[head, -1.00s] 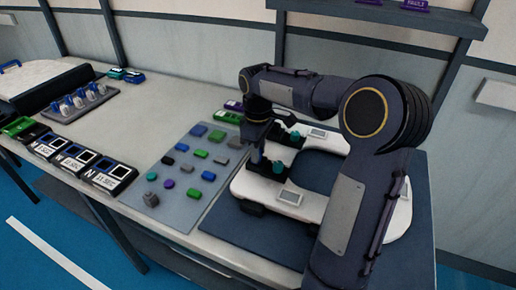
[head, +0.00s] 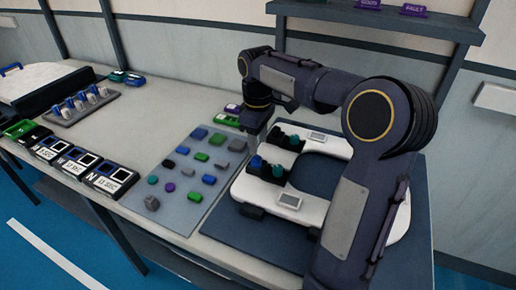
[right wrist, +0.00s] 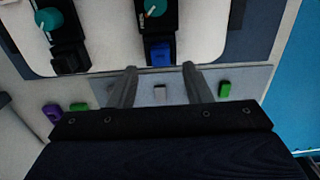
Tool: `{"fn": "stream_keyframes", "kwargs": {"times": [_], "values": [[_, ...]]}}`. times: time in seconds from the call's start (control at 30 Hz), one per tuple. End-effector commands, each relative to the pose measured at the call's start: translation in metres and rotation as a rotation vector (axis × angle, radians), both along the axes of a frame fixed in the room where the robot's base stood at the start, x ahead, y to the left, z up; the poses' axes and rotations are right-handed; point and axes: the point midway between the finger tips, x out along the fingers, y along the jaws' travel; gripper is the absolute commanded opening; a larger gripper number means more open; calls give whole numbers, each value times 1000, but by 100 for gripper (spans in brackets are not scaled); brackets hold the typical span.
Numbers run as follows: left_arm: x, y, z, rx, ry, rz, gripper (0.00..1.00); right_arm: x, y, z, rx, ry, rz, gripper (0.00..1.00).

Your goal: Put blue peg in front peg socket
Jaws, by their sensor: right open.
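A white U-shaped fixture (head: 312,207) stands on a dark blue mat, with two arms that each carry a black block. The blue peg (head: 256,162) sits in the front peg socket, the black block (head: 267,173) on the nearer arm, beside a teal knob. In the right wrist view the blue peg (right wrist: 160,53) shows upright in its black block. My right gripper (head: 252,128) is open and empty, above and behind the block. Its two fingers (right wrist: 161,88) are spread, apart from the peg. The other block (right wrist: 70,55) shows no blue peg in it. My left gripper is out of view.
A grey board (head: 185,215) with several coloured blocks lies left of the fixture. Black labelled trays (head: 110,178) and a rack (head: 80,105) stand farther left. My right arm covers part of the fixture's right side. A shelf (head: 380,20) is behind.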

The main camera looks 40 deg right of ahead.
Motion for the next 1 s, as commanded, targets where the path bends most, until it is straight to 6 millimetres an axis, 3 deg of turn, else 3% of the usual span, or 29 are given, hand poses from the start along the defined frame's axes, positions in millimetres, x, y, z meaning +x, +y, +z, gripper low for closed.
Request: {"fn": "stream_keyframes", "kwargs": {"times": [0.2,0.47,0.57,0.73,1.0], "values": [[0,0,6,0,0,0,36,1,0,29,0,-2,1,45],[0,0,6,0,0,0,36,-10,9,37,8,-26,-18,45],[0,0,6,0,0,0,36,-33,26,42,32,-77,-66,45],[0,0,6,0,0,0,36,-92,71,37,124,-197,-207,45],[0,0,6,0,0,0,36,-176,137,-6,346,-339,-469,45]]}}
